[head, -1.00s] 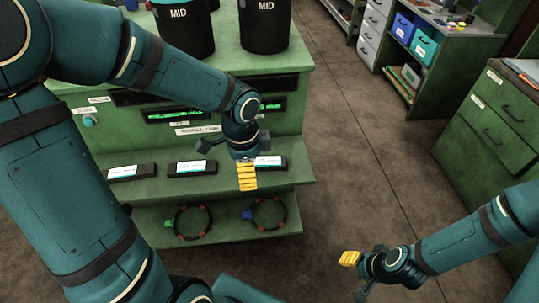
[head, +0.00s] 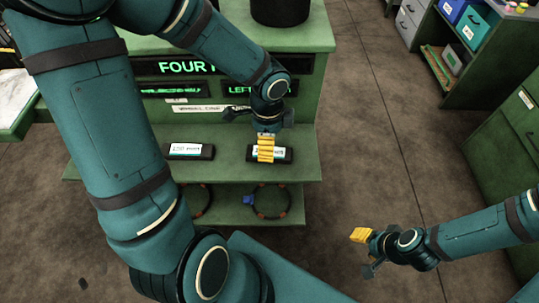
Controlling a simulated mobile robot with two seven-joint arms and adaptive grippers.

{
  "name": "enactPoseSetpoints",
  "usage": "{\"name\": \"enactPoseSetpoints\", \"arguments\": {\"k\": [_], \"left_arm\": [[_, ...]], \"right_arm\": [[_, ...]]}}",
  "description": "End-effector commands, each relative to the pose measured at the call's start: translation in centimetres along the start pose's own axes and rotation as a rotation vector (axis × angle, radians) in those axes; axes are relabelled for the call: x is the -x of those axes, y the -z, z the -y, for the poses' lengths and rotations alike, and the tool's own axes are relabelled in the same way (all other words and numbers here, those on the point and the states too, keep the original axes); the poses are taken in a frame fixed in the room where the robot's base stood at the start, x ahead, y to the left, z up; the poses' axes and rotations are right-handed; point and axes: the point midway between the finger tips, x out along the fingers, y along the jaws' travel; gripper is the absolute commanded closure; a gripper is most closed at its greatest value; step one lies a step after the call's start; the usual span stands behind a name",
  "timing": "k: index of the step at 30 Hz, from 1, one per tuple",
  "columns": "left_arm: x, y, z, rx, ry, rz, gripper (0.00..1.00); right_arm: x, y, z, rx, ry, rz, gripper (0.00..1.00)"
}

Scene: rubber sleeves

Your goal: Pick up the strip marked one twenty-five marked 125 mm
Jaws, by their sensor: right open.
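Two black strips with white labels lie on the green upper shelf (head: 229,171). The left strip (head: 206,152) has a label with a number and "mm", too small to read surely. The right strip (head: 287,155) has its label partly hidden by the yellow fingers of my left gripper (head: 265,150). Those fingers point down at the right strip; I cannot tell whether they touch it or how far apart they are. My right gripper (head: 362,236) is open and empty, out over the floor at lower right, away from the shelf.
Ring-shaped items, including a dark ring (head: 271,216), are on the lower shelf (head: 228,215). A black bin (head: 280,10) stands on the cabinet top. Green lit displays (head: 188,68) are on the cabinet front. Brown floor to the right is open.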

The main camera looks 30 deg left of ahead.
Motion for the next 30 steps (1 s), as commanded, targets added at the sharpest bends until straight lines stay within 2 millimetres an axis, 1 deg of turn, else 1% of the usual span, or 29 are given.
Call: {"name": "enactPoseSetpoints", "arguments": {"k": [1, 7, 12, 16, 19, 26, 29, 30], "left_arm": [[-0.7, 0.0, -0.1, 0.0, -0.002, 0.0, 0.16], [-1.8, 0.0, 0.1, 0.001, -0.001, 0.0, 0.16], [-4.4, 0.2, 0.5, 0.0, -0.003, -0.001, 0.16], [-5.9, 0.2, 0.5, 0.0, -0.001, -0.001, 0.16], [-6.3, 0.2, 0.5, 0.0, -0.001, -0.001, 0.16], [-6.3, 0.2, 0.5, 0.001, 0.0, -0.001, 0.16], [-6.3, 0.2, 0.5, 0.001, 0.0, -0.001, 0.48], [-6.3, 0.2, 0.5, 0.001, 0.0, -0.001, 0.62]], "right_arm": [[-0.3, -0.1, -0.1, 0.001, 0.0, 0.002, 0.53], [-0.6, -0.3, -0.2, 0.002, 0.001, 0.006, 0.53], [-1.6, -0.7, -0.6, 0.004, 0.001, 0.014, 0.53], [-2.2, -0.7, -0.8, 0.005, 0.001, 0.013, 0.53], [-2.3, -0.6, -0.9, 0.005, 0.001, 0.011, 0.53], [-2.2, -0.6, -0.8, 0.005, 0.001, 0.011, 0.53], [-2.2, -0.6, -0.8, 0.005, 0.001, 0.011, 0.53], [-2.2, -0.6, -0.8, 0.005, 0.001, 0.011, 0.53]]}}
